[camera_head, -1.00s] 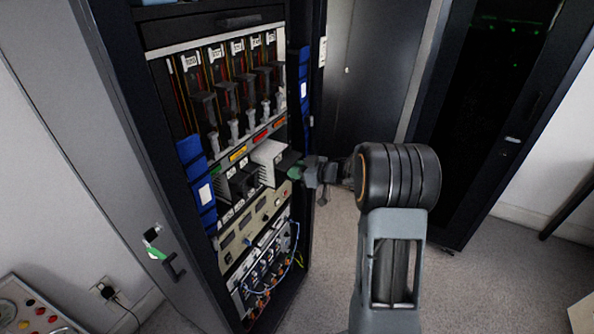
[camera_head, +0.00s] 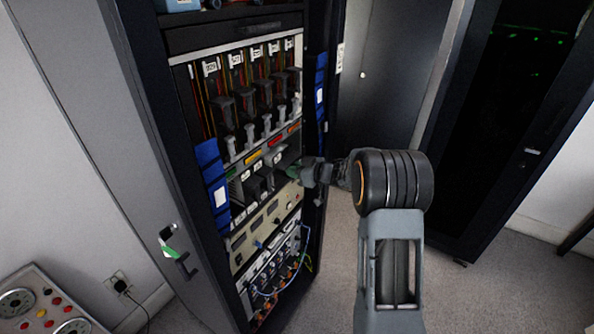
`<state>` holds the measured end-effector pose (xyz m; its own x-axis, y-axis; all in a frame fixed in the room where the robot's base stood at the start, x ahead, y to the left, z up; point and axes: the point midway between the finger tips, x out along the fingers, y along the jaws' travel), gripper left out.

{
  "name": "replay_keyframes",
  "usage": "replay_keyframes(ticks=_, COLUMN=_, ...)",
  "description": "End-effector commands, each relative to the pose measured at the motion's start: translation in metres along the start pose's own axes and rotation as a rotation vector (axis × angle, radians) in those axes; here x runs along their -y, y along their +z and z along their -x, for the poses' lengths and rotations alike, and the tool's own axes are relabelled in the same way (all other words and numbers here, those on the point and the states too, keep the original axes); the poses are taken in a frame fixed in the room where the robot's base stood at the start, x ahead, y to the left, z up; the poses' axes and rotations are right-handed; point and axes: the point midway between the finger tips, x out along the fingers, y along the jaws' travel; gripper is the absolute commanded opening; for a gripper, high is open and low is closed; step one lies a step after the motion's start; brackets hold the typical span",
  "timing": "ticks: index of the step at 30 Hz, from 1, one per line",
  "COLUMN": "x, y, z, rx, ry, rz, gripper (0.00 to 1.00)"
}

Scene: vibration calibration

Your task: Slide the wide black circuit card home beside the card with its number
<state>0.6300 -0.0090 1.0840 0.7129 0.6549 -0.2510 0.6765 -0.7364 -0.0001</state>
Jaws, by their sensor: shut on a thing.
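My gripper (camera_head: 298,172) is at the right end of the middle row of bays in the open rack (camera_head: 176,120). The numbers are too small to read.
Above are several tall dark cards with white number tags (camera_head: 211,66) and grey handles. Coloured labels (camera_head: 253,158) line the strip between rows. Below are a beige panel (camera_head: 270,225) and looped blue cables. Blue pads (camera_head: 210,170) flank the opening.

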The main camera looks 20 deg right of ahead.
Motion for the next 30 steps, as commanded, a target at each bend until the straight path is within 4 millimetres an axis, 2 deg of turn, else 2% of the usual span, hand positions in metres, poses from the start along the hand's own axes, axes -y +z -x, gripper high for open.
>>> replay_keyframes(ticks=16, x=0.0, y=-0.002, z=-0.002, rx=-0.002, ry=0.0, rz=0.001, gripper=0.0)
replay_keyframes(ticks=30, x=0.0, y=-0.005, z=-0.015, rx=-0.003, ry=-0.001, rz=0.001, gripper=0.0)
